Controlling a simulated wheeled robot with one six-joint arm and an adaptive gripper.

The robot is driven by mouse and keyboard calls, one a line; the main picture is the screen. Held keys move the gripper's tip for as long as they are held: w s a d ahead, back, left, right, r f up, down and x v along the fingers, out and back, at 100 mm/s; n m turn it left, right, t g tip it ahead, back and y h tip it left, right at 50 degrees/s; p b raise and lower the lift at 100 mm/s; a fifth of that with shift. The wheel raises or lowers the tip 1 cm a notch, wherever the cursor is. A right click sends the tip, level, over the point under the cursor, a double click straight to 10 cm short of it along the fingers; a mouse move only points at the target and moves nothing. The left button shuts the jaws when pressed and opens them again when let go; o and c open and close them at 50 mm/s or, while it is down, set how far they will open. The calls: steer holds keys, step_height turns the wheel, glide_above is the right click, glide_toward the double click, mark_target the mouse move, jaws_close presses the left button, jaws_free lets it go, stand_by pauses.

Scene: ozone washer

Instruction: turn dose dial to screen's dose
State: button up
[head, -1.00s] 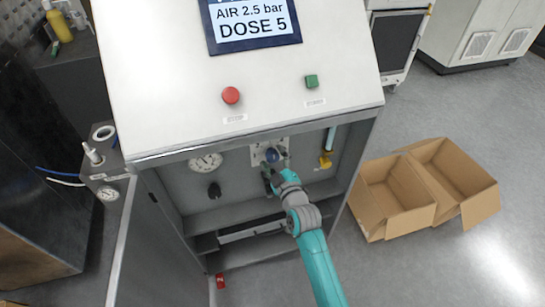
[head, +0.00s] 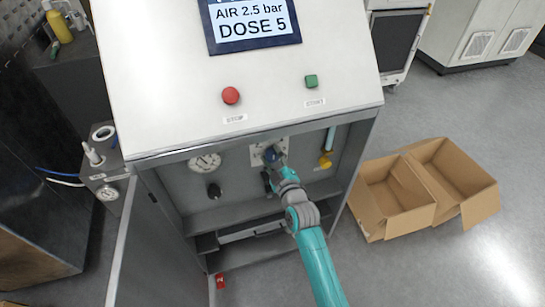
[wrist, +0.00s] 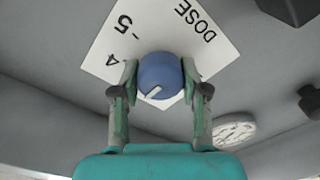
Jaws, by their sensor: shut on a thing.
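The screen (head: 253,20) on the sloped panel reads "AIR 2.5 bar" and "DOSE 5". The blue dose dial (wrist: 160,76) sits on a white plate (wrist: 193,48) marked "DOSE", with 5 and 4 visible; the other marks are hidden or out of frame. The dial has a white pointer line on its lower left in the wrist view. My gripper (wrist: 160,80) has one finger on each side of the dial and is shut on it. In the head view my gripper (head: 271,165) partly covers the dial (head: 273,154).
Inside the open cabinet, a gauge (head: 205,161) and a black knob (head: 214,190) are left of the dial. A yellow valve (head: 325,160) is to the right. A red stop button (head: 231,95) and green start button (head: 311,81) are above. Cardboard boxes (head: 400,205) stand on the floor at right.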

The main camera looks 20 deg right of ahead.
steer(key=m, duration=0.9)
steer(key=shift+d+m, duration=0.1)
steer(key=shift+m, duration=0.3)
steer(key=m, duration=0.5)
steer(key=shift+m+t+h, duration=0.3)
steer(key=shift+m, duration=0.1)
steer(key=shift+d+f+m, duration=0.1)
steer(key=shift+m, duration=2.2)
steer(key=o, duration=1.1)
steer(key=shift+o, duration=0.2)
